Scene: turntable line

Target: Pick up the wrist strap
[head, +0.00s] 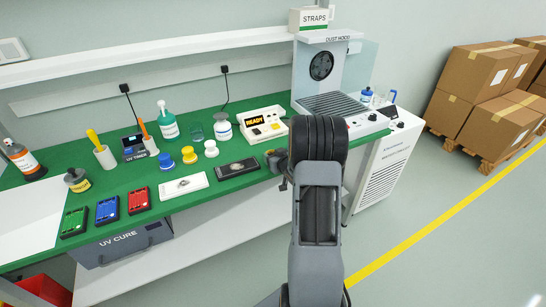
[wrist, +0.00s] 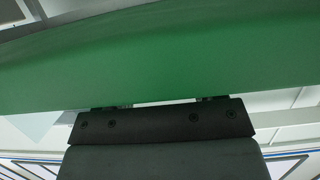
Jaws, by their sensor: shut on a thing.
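I cannot make out a wrist strap in either view. A white box marked STRAPS (head: 314,19) stands on the shelf above the bench, and its contents do not show. My arm reaches from the bottom of the head view to the front edge of the green bench. My gripper is mostly hidden behind the arm there. In the wrist view my gripper (wrist: 165,103) shows as a dark body with only short finger parts at its upper edge, below a broad green surface. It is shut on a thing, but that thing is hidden.
The green bench (head: 240,184) holds bottles, spools, small coloured trays and a READY device (head: 263,124). A dust hood (head: 321,75) stands at its right end. A dark object (head: 273,158) is at the edge beside my arm. Cartons (head: 475,85) stand far right; the floor between is clear.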

